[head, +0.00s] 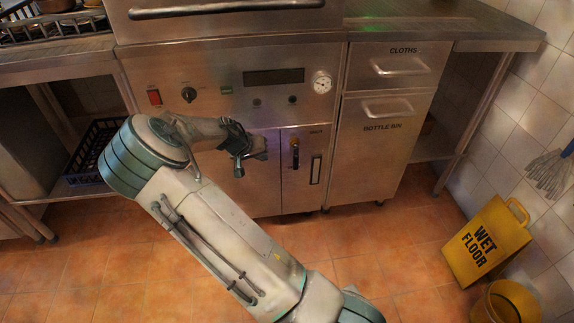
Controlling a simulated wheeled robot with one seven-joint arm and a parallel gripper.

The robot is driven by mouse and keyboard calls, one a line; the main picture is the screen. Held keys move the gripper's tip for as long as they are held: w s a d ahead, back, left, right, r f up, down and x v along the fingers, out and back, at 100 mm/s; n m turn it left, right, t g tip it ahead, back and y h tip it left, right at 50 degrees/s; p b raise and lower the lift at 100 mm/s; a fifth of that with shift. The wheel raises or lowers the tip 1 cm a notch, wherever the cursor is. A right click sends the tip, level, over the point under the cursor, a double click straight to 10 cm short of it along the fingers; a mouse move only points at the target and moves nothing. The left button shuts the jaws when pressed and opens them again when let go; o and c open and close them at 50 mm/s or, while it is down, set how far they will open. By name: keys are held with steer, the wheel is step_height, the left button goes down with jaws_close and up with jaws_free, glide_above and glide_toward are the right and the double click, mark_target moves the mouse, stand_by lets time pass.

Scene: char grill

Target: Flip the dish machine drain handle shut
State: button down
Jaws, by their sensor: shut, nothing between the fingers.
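The dish machine (240,110) is a steel cabinet with a control panel across its front. A small dark upright handle (295,152) with a yellowish part near its top sits on the narrow lower right panel; it looks like the drain handle. The label beside it is too small to read surely. My gripper (265,149) is shut and empty, just left of this handle in the picture. Its fingertips point right toward the handle, and a gap shows between them. My arm hides part of the lower left door.
A wet floor sign (486,240) and a yellow bucket (505,302) stand on the floor at right. The cloths drawer (395,68) and bottle bin (385,150) adjoin the machine. A dark crate (92,152) sits on the left shelf. Tiled floor in front is clear.

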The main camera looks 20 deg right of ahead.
mark_target(296, 157)
steer(key=shift+f, duration=0.15)
steer(key=shift+w+d+f+b, duration=0.2)
steer(key=shift+d+f+b, duration=0.6)
steer(key=shift+d+f, duration=0.65)
steer(key=shift+w+d+f+b, duration=0.15)
steer(key=shift+d+f+b, duration=0.85)
steer(key=shift+d, duration=0.7)
steer(key=shift+w+d+f+b, duration=0.2)
steer(key=shift+d+f+b, duration=0.4)
steer(key=shift+d+f, duration=0.9)
steer(key=shift+r, duration=0.1)
